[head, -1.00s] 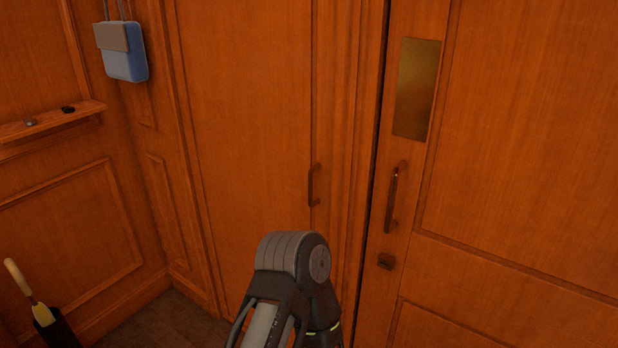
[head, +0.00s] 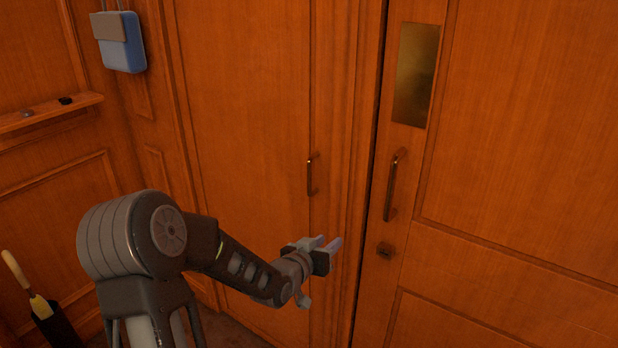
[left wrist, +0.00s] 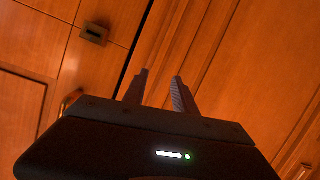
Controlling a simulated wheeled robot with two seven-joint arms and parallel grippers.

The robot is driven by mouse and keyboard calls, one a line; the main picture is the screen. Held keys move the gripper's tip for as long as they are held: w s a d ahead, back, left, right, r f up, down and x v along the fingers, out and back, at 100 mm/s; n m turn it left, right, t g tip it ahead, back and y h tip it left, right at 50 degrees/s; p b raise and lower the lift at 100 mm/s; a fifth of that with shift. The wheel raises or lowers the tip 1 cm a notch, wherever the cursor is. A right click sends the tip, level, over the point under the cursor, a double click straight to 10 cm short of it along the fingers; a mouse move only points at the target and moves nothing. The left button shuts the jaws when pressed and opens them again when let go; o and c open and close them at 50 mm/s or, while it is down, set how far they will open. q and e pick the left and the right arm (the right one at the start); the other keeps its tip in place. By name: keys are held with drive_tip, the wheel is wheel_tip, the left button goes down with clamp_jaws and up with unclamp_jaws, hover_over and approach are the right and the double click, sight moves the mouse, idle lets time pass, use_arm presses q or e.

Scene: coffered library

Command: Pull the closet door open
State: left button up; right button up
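The closet door (head: 240,130) is a plain wooden panel left of centre in the head view, and it looks shut. Its dark bar handle (head: 311,175) is upright near the door's right edge. In the left wrist view, which is turned over, this handle (left wrist: 304,172) shows partly at the lower right corner. My left gripper (head: 330,243) is below and slightly right of the closet handle in the head view, apart from it. Its two fingers (left wrist: 159,92) are spread with nothing between them. My right gripper is not in view.
To the right is another wooden door (head: 530,120) with a brass plate (head: 415,75), a bar handle (head: 394,185) and a lock (head: 385,250). A blue bag (head: 122,45) hangs at upper left above a small shelf (head: 50,112). An umbrella-like item (head: 38,305) stands at lower left.

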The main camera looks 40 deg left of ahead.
sight(308, 175)
use_arm(q)
drive_tip(key=a+r+t+y, duration=0.1)
drive_tip(key=a+r, duration=0.3)
drive_tip(key=r, duration=0.3)
drive_tip(key=s+a+r+m+t+y, duration=0.1)
drive_tip(key=a+r+t, duration=0.1)
drive_tip(key=a+r, duration=0.2)
wheel_tip(308, 175, up, 3)
drive_tip(key=shift+s+f, duration=0.1)
drive_tip(key=shift+s, duration=0.1)
drive_tip(key=p+x, duration=0.1)
drive_tip(key=x, duration=0.7)
drive_tip(key=shift+a, duration=0.1)
drive_tip(key=shift+s, duration=0.1)
drive_tip(key=shift+c, duration=0.5)
clamp_jaws()
drive_tip(key=shift+f, duration=0.1)
